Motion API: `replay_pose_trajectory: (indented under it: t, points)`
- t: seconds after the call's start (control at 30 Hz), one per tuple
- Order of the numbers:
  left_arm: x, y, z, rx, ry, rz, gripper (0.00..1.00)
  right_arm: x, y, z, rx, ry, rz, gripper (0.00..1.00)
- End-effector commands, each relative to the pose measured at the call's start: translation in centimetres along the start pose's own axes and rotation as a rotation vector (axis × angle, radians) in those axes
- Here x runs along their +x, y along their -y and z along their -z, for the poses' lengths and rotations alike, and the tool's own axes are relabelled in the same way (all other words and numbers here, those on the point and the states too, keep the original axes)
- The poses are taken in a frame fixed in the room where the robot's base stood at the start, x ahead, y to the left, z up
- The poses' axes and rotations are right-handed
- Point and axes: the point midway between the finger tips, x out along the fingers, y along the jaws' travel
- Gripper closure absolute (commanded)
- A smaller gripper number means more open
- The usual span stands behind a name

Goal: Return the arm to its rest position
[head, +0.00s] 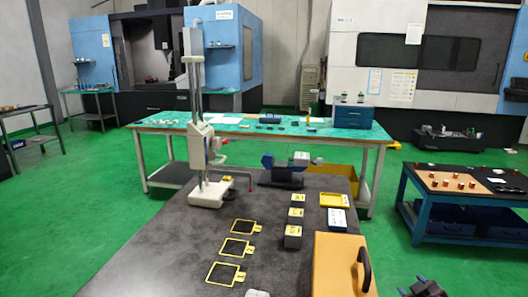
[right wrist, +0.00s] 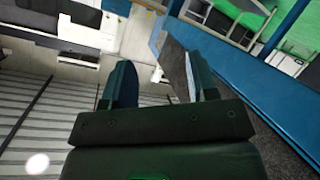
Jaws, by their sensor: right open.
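My right gripper (head: 422,287) shows at the bottom right edge of the head view, to the right of the orange case and off the dark table top. In the right wrist view my right gripper (right wrist: 160,82) has its two dark fingers apart, with nothing held between them. It looks out over the room, tilted. My left gripper is not in view.
The dark table (head: 165,245) holds a white column instrument (head: 205,150), several grey blocks (head: 293,236), yellow frames (head: 226,273), a yellow tray (head: 334,200) and an orange case (head: 338,262) with a black handle. A blue bench (head: 470,200) stands right. Green floor lies between.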

Motion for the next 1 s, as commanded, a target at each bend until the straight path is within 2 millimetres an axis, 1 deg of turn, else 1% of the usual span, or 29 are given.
replay_pose_trajectory:
  t: [0.03, 0.1, 0.17, 0.2, 0.27, 0.3, 0.37, 0.4, 0.47, 0.5, 0.6, 0.7, 0.8, 0.93, 0.97, 1.0]
  points:
    - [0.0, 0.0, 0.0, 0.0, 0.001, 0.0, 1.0, -1.7, 2.5, -1.8, 0.025, 0.017, 0.029, 0.46]
    - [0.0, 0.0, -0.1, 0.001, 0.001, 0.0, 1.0, -3.9, 5.2, -3.6, 0.058, 0.035, 0.059, 0.46]
    - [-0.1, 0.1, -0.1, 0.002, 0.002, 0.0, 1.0, -5.9, 7.4, -4.9, 0.087, 0.05, 0.083, 0.46]
    - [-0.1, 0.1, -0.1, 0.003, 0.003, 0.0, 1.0, -7.3, 8.8, -5.8, 0.108, 0.061, 0.097, 0.46]
    - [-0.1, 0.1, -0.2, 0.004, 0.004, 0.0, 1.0, -9.4, 10.8, -6.9, 0.14, 0.076, 0.116, 0.46]
    - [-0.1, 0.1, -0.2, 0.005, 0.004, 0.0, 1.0, -10.9, 11.9, -7.6, 0.162, 0.088, 0.127, 0.46]
    - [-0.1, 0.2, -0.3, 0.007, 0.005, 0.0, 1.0, -13.1, 13.6, -8.4, 0.195, 0.104, 0.141, 0.46]
    - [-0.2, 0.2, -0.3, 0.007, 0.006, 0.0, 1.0, -14.6, 14.6, -9.0, 0.218, 0.116, 0.149, 0.46]
    - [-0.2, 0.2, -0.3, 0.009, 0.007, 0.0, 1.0, -16.9, 16.0, -9.6, 0.253, 0.132, 0.158, 0.46]
    - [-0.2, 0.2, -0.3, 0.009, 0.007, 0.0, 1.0, -18.4, 16.8, -10.0, 0.276, 0.144, 0.162, 0.46]
    - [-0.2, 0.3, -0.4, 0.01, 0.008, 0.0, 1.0, -22.0, 18.5, -10.6, 0.333, 0.173, 0.168, 0.46]
    - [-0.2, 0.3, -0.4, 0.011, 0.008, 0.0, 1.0, -25.1, 19.6, -10.9, 0.383, 0.199, 0.166, 0.46]
    - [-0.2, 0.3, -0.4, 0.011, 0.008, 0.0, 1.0, -27.7, 20.3, -11.0, 0.424, 0.221, 0.159, 0.46]
    - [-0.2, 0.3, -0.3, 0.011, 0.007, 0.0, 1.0, -30.0, 20.7, -11.0, 0.463, 0.242, 0.148, 0.46]
    - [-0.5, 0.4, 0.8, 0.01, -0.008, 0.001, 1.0, -29.9, 20.2, -10.4, 0.459, 0.23, 0.145, 0.46]
    - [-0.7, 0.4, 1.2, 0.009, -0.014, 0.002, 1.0, -29.9, 20.0, -10.1, 0.458, 0.225, 0.143, 0.46]
